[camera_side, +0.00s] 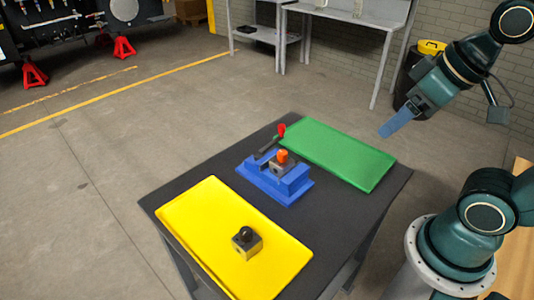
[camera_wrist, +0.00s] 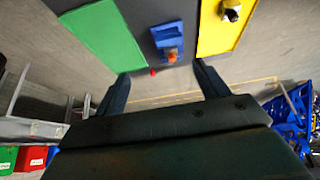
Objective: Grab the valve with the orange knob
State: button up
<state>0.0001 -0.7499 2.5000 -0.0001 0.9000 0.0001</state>
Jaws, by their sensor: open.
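The valve with the orange knob (camera_side: 283,156) sits in a blue fixture (camera_side: 290,190) in the middle of the dark table. Its orange knob also shows in the wrist view (camera_wrist: 171,57), beyond the fingers. A red-tipped lever (camera_side: 281,131) stands at the fixture's back. My gripper (camera_side: 383,132) is up in the air to the right of the table, well apart from the valve. In the wrist view its two fingers (camera_wrist: 161,70) are spread wide with nothing between them.
A yellow tray (camera_side: 195,220) at the front left holds a valve with a black knob (camera_side: 246,242). An empty green tray (camera_side: 340,152) lies at the back right. A grey workbench (camera_side: 375,20) and a black bin with a yellow rim (camera_side: 432,46) stand behind.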

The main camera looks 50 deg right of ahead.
jog(key=n+g, duration=0.6)
jog(key=n, duration=1.1)
send_over(282, 166)
jog(key=w+d, duration=0.1)
jog(key=d, duration=0.1)
notch_tip(282, 166, down, 8)
jog(key=shift+r, duration=0.15)
jog(key=shift+w, duration=0.1)
notch_tip(282, 166, down, 8)
jog(key=shift+r, duration=0.1)
jog(key=shift+f, duration=0.4)
jog(key=shift+f, duration=0.15)
